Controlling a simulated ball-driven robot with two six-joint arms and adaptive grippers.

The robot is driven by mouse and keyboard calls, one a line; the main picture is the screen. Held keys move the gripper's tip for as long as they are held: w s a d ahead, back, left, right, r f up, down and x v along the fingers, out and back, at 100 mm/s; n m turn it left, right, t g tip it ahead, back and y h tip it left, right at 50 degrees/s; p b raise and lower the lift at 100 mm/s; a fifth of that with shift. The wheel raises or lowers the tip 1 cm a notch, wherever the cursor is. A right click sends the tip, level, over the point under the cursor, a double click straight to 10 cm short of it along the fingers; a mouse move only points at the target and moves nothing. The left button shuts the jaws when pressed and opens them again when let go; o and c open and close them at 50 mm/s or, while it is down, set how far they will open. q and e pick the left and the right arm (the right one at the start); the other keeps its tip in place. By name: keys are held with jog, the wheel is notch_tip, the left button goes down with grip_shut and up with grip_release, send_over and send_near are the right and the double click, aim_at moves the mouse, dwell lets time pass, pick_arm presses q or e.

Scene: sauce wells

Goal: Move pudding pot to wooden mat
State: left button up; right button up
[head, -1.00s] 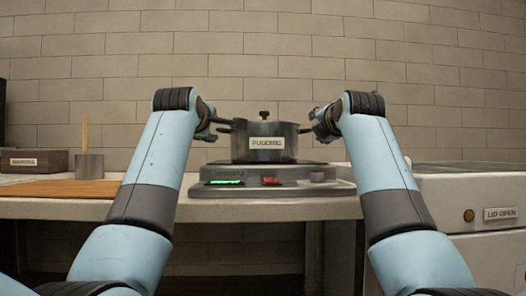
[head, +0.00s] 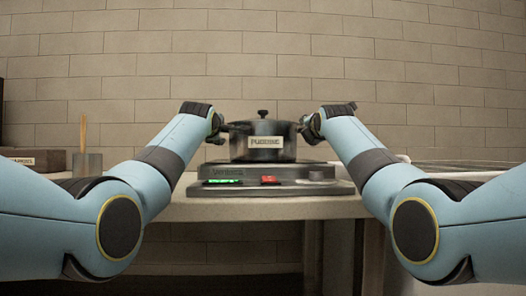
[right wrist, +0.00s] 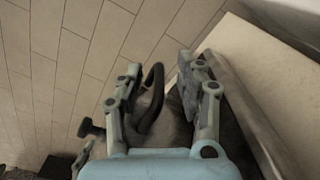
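The dark pudding pot (head: 263,143), with a lid, knob and "PUDDING" label, sits upright on a grey heating unit (head: 270,186). My left gripper (head: 219,128) is at its left handle; whether its fingers are closed is too small to tell. My right gripper (head: 311,128) is at the right handle. In the right wrist view, the fingers of the right gripper (right wrist: 160,90) stand apart on either side of the dark loop handle (right wrist: 151,98), with gaps showing. The wooden mat at the left of the counter is almost wholly hidden behind my left arm.
A grey cup (head: 88,164) with a wooden stick and a labelled box (head: 40,160) stand at the left. A pale appliance with a grey top (head: 460,166) is on the right. The brick wall (head: 260,60) is close behind the pot.

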pick_arm(q)
jog(key=c, duration=0.7)
pick_arm(e)
jog(key=c, duration=0.7)
pick_arm(q)
grip_shut()
pick_arm(e)
grip_shut()
jog(key=shift+f, duration=0.1)
